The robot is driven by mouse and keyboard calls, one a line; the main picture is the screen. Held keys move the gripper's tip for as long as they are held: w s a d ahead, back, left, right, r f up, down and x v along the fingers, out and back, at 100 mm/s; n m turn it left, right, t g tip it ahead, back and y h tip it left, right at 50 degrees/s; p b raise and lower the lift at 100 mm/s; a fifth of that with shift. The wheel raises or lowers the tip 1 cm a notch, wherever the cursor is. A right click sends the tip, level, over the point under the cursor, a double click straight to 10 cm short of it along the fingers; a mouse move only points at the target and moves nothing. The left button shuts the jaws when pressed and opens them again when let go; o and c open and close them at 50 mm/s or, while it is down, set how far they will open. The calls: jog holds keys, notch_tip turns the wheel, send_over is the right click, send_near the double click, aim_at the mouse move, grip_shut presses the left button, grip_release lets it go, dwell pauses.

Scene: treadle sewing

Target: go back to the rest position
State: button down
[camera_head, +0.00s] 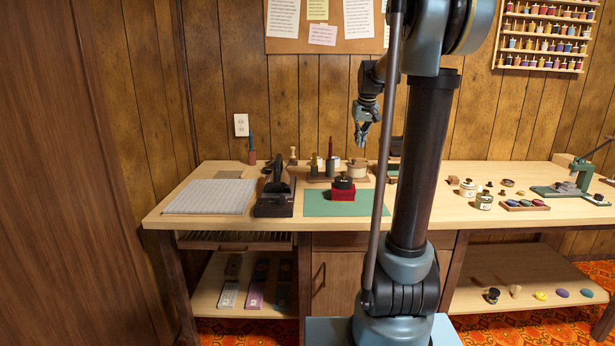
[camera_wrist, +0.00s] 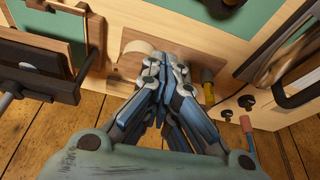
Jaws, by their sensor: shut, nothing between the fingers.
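My gripper (camera_head: 362,138) hangs above the back of the workbench (camera_head: 330,222), in front of the wood-panelled wall. It points downward and is apart from everything on the bench. In the wrist view its fingers (camera_wrist: 168,70) are together, with nothing visible between them. My arm column hides part of the bench middle in the head view.
A green mat (camera_head: 312,207) holds a red block with a black top (camera_head: 343,189). A black press-like tool (camera_head: 274,192) and a grey ribbed board (camera_head: 208,198) are at left. Bottles stand behind. Small jars (camera_head: 467,188) and a green machine (camera_head: 570,185) are at right.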

jog(key=s+a+f, duration=0.1)
jog(key=s+f, duration=0.3)
jog(key=s, duration=0.7)
jog(key=s+f, duration=0.3)
jog(key=s, duration=0.8)
jog(key=s+f+g, duration=0.1)
jog(key=s+f, duration=1.3)
jog(key=s, duration=0.4)
jog(key=shift+s+f+m+g, duration=0.35)
jog(key=shift+f+m+g, duration=0.05)
jog(key=shift+w+f, duration=0.2)
jog(key=shift+w, duration=0.25)
